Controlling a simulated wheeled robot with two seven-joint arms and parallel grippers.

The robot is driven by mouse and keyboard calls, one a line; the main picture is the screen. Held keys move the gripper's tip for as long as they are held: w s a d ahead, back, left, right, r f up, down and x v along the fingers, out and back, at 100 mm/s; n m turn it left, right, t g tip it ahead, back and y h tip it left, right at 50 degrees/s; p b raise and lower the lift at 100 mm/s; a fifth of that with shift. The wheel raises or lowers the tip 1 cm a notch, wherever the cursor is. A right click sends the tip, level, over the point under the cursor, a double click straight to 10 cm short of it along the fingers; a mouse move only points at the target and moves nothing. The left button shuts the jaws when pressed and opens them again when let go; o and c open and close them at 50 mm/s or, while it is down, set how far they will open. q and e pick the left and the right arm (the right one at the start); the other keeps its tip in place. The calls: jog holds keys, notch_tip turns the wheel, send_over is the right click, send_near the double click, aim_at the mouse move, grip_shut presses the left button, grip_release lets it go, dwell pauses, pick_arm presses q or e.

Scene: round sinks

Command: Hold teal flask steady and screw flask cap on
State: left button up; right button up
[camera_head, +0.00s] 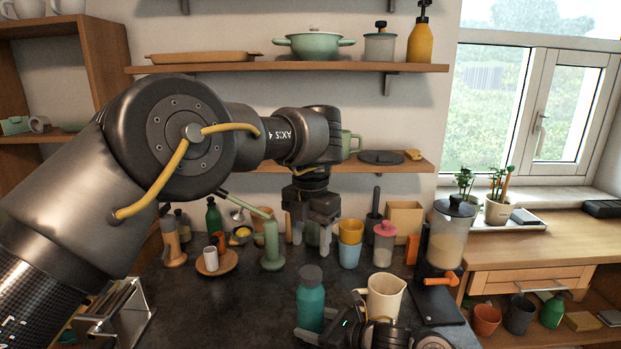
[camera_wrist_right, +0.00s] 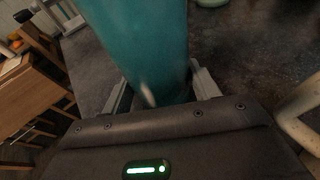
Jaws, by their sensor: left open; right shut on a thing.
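The teal flask (camera_head: 311,308) stands upright on the dark counter, near the front middle of the head view. A dark grey cap (camera_head: 311,275) sits on its top; I cannot tell how tightly. My right gripper (camera_head: 322,331) is shut around the lower part of the flask. The right wrist view shows the teal body (camera_wrist_right: 145,45) between the two fingers. My left gripper (camera_head: 312,234) is open and empty, pointing down, above and behind the flask and apart from the cap.
A cream pitcher (camera_head: 385,298) stands close right of the flask. Stacked yellow and blue cups (camera_head: 350,243), a pink-lidded jar (camera_head: 384,242) and a green bottle (camera_head: 271,246) stand behind. A blender-like machine (camera_head: 447,240) is at right. Dark counter left of the flask is clear.

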aim_at(310, 276)
pick_arm(q)
jog(key=shift+f, duration=0.1)
pick_arm(e)
jog(key=o, duration=1.2)
jog(key=shift+f, duration=0.1)
pick_arm(q)
jog(key=shift+f+b, duration=0.75)
jog(key=shift+b, duration=0.1)
pick_arm(e)
jog(key=shift+v, duration=3.15)
pick_arm(q)
jog(key=shift+f+b, duration=0.25)
jog(key=shift+b, duration=0.05)
pick_arm(e)
jog(key=shift+v, duration=1.35)
